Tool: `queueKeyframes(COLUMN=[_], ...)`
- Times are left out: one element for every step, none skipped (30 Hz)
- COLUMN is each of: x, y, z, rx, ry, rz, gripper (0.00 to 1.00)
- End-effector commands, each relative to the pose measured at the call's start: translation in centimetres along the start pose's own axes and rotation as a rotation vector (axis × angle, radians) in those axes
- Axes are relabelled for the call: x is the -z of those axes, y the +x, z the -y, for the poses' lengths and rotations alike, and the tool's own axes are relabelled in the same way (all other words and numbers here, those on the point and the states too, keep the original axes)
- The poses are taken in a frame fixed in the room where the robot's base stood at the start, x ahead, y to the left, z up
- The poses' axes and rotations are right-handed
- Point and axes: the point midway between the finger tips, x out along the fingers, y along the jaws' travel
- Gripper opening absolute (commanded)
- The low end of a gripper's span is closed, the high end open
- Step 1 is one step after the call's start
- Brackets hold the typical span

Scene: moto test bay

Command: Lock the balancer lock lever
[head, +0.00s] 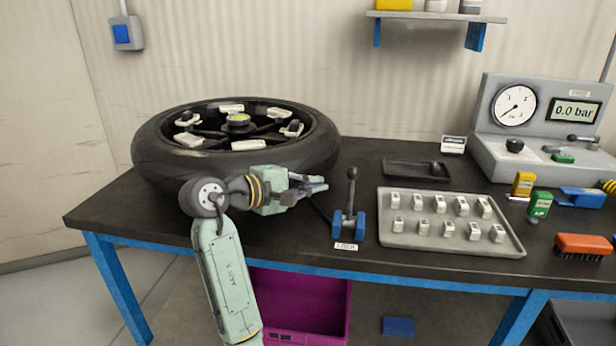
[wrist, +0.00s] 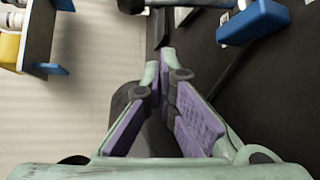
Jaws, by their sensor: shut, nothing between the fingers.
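The balancer lock lever (head: 350,195) stands near the table's front edge. It has a black knob, a grey shaft and a blue two-part bracket (head: 348,225), with a small white label in front. The lever is roughly upright. My gripper (head: 323,184) is just left of the lever, fingers pointing right, at about the height of the upper shaft, apart from it. In the wrist view my gripper (wrist: 165,62) has its fingertips together with nothing between them. There the lever (wrist: 185,3) and blue bracket (wrist: 253,21) show at the top edge, partly cut off.
A wheel with a black tyre (head: 170,160) lies behind my arm. A grey tray (head: 510,245) of small white weights sits right of the lever, with a black tray (head: 390,172) behind. A gauge unit (head: 485,130) stands at the back right. A wall shelf (head: 440,16) hangs above.

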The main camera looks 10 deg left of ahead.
Motion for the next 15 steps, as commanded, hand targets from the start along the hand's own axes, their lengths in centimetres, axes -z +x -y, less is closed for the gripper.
queueKeyframes(x=[-0.1, -0.1, -0.1, -0.1, -0.1, -0.1, -0.1, 0.0, -0.1, -0.1, -0.5, -1.1, -1.4, -1.7, -2.1], y=[1.1, 1.8, 2.7, 3.4, 4.0, 4.9, 5.5, 6.2, 6.9, 7.5, 6.7, 6.1, 5.9, 5.7, 5.4], z=[-0.1, -0.1, 0.0, -0.1, -0.1, -0.1, -0.1, -0.1, -0.1, -0.1, -0.3, -0.3, -0.2, -0.2, -0.2], rx=[0.002, 0.001, 0.003, 0.002, 0.002, 0.001, 0.002, 0.001, 0.001, 0.000, -0.004, -0.003, -0.002, -0.002, -0.003], ry=[-0.002, -0.001, -0.002, -0.003, -0.003, -0.003, -0.003, -0.003, -0.002, -0.002, 0.001, 0.001, 0.001, 0.001, 0.000], rz=[0.003, 0.003, 0.003, 0.003, 0.003, 0.002, 0.002, 0.002, 0.002, 0.001, -0.004, -0.004, -0.003, -0.003, -0.004], gripper=[0.00, 0.00, 0.00, 0.00, 0.00, 0.00, 0.00, 0.00, 0.00, 0.00, 0.00, 0.00, 0.00, 0.00, 0.00])
